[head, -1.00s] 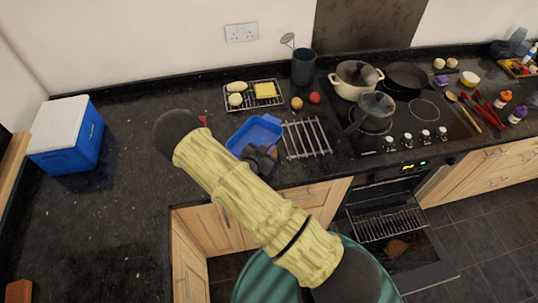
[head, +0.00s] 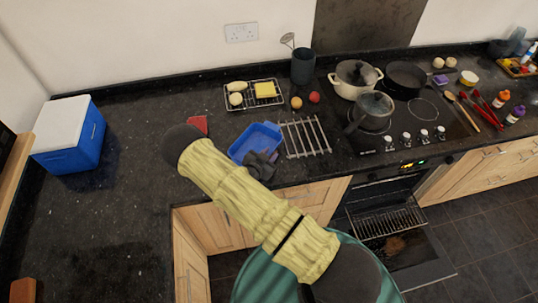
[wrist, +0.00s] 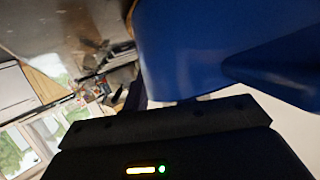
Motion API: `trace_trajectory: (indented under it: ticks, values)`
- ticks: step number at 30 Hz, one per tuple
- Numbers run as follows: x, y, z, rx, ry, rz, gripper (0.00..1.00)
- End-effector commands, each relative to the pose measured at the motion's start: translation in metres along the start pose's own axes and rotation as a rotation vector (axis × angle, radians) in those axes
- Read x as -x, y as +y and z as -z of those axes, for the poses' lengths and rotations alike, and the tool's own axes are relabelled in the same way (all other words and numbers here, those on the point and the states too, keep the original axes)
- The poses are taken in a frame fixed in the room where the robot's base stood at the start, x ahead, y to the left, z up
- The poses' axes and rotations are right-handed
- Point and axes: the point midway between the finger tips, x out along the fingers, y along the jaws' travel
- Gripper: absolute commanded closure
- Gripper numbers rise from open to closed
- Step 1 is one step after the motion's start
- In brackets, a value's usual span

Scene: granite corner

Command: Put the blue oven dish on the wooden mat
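The blue oven dish (head: 256,137) is over the dark counter, left of the wire rack, in the head view. My gripper (head: 262,164) is at its near edge and appears shut on it; the fingertips are hard to make out. In the wrist view the dish (wrist: 200,45) fills the upper right, close against the dark gripper body (wrist: 180,125). I cannot tell whether the dish touches the counter. I cannot make out the wooden mat for certain; a reddish-brown piece (head: 21,291) shows at the lower left corner.
An empty wire rack (head: 305,138) is right of the dish; a rack with food (head: 253,95) is behind it. A red item (head: 197,125) lies behind my arm. A blue cool box (head: 68,135) stands left, a hob with pots (head: 375,110) right. The left counter is mostly clear.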

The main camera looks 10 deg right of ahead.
Motion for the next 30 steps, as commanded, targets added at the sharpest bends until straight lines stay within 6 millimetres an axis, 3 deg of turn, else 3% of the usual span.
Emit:
trace_trajectory:
  ticks: [11, 30]
  values:
    - [0.004, -0.001, 0.001, 0.000, -0.001, 0.001, 0.74]
    - [0.112, -0.001, 0.000, -0.002, -0.001, 0.001, 0.74]
